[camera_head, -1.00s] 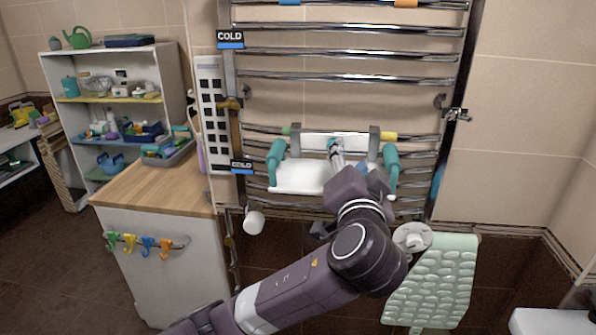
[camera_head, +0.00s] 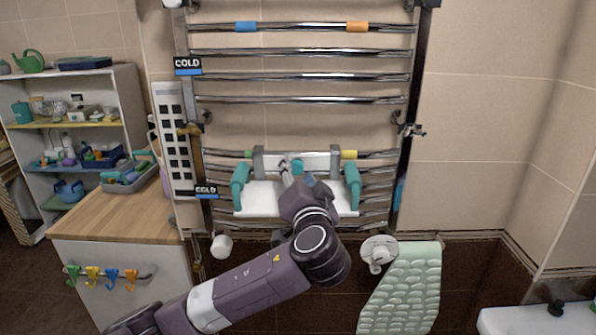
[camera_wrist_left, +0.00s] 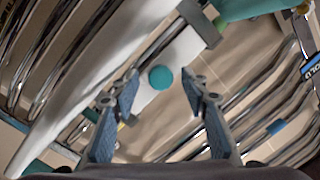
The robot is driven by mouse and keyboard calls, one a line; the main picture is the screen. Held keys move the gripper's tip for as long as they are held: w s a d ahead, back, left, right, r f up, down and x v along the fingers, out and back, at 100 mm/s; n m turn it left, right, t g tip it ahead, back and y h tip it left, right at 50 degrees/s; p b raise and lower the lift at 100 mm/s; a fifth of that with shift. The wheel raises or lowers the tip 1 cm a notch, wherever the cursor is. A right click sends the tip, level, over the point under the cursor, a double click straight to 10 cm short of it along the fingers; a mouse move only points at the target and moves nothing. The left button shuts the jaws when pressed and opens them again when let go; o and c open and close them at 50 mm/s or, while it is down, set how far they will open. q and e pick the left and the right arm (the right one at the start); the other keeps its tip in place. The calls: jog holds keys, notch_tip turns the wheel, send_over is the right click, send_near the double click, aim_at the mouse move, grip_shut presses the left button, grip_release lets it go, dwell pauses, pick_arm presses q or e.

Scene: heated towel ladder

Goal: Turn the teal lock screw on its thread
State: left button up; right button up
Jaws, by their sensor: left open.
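The teal lock screw (camera_wrist_left: 160,77) shows as a round teal head in the left wrist view, in the gap between my fingertips and a little beyond them. In the head view a bit of teal, likely the screw (camera_head: 297,166), shows at the middle of the white bracket on the towel ladder (camera_head: 305,100). My left gripper (camera_wrist_left: 160,92) is open, with a blue-padded finger on each side of the screw's head. Touch between pads and screw is not visible. In the head view my left gripper (camera_head: 290,172) is at the bracket and partly hides it. My right gripper is not in view.
The white shelf (camera_head: 260,200) has teal-padded arms at both sides. Chrome rungs run close behind it. A wooden-topped cabinet (camera_head: 115,212) stands at left. A pale green mat (camera_head: 405,285) hangs at lower right. The wall farther right is clear.

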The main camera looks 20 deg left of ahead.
pick_arm(q)
grip_shut()
jog(key=shift+f+m, duration=0.1)
jog(key=shift+m, duration=0.9)
jog(key=shift+m+t+y, duration=0.3)
jog(key=shift+m, duration=1.2)
grip_release()
jog(key=shift+s, duration=0.1)
jog(key=v, duration=1.2)
